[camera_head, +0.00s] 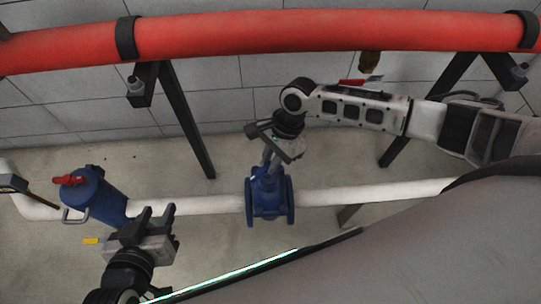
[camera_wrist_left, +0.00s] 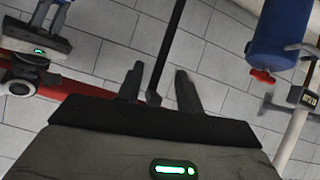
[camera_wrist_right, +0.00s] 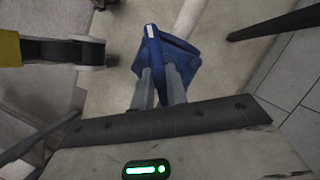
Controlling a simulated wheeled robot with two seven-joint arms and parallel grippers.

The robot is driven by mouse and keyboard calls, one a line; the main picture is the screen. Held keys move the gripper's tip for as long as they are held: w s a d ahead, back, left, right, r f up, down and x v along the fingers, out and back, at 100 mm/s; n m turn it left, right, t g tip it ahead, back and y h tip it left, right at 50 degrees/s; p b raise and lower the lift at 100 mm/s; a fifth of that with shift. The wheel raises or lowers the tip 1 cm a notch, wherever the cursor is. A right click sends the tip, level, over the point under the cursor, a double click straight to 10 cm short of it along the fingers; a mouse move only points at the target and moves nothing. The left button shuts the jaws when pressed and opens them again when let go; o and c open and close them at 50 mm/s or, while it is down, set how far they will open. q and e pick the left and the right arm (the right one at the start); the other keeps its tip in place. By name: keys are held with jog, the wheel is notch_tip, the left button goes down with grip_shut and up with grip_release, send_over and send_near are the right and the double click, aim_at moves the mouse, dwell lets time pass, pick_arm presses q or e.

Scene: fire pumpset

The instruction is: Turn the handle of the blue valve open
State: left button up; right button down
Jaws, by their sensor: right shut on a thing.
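The blue valve (camera_head: 268,197) sits in the white horizontal pipe near the middle of the head view. My right gripper (camera_head: 268,165) reaches it from above. In the right wrist view the fingers (camera_wrist_right: 160,88) are closed on a blue upper part of the valve (camera_wrist_right: 153,50), seemingly its handle. The exact contact is partly hidden by the fingers. My left gripper (camera_head: 155,213) is open and empty, left of the valve and apart from it. Its spread fingers also show in the left wrist view (camera_wrist_left: 159,88).
A blue cylinder (camera_head: 97,198) with a red handle (camera_head: 70,180) stands on the pipe behind my left gripper. A thick red pipe (camera_head: 300,36) crosses the top on dark slanted supports (camera_head: 187,117). The floor between the white pipe and tiled wall is mostly clear.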

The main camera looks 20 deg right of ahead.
jog(key=shift+s+r+p, duration=0.1)
jog(key=shift+r+p, duration=0.35)
jog(key=shift+p, duration=0.3)
jog(key=shift+n+p, duration=0.4)
jog(key=shift+p, duration=0.45)
jog(key=shift+a+n+g+p, duration=0.1)
jog(key=shift+n+g+p, duration=0.2)
jog(key=shift+p, duration=0.55)
jog(key=shift+f+n+g+h+p, duration=0.2)
jog(key=shift+n+g+h+p, duration=0.1)
jog(key=shift+n+p, duration=0.4)
jog(key=shift+w+f+n+g, duration=0.2)
jog(key=shift+n+g, duration=0.1)
jog(key=shift+n, duration=0.7)
pick_arm(q)
jog(key=shift+s+a+r+m+g+y, duration=0.1)
jog(key=shift+a+r+m+g+y, duration=0.15)
jog(key=shift+r, duration=0.4)
jog(key=shift+s+a+r+m+g+y, duration=0.15)
jog(key=shift+a+r, duration=0.2)
jog(key=shift+r, duration=0.25)
pick_arm(e)
jog(key=n+h, duration=0.1)
jog(key=n, duration=0.1)
jog(key=n+g+h, duration=0.1)
jog(key=n, duration=0.2)
jog(key=shift+a+n, duration=0.1)
jog(key=shift+n, duration=0.2)
jog(key=shift+w, duration=0.1)
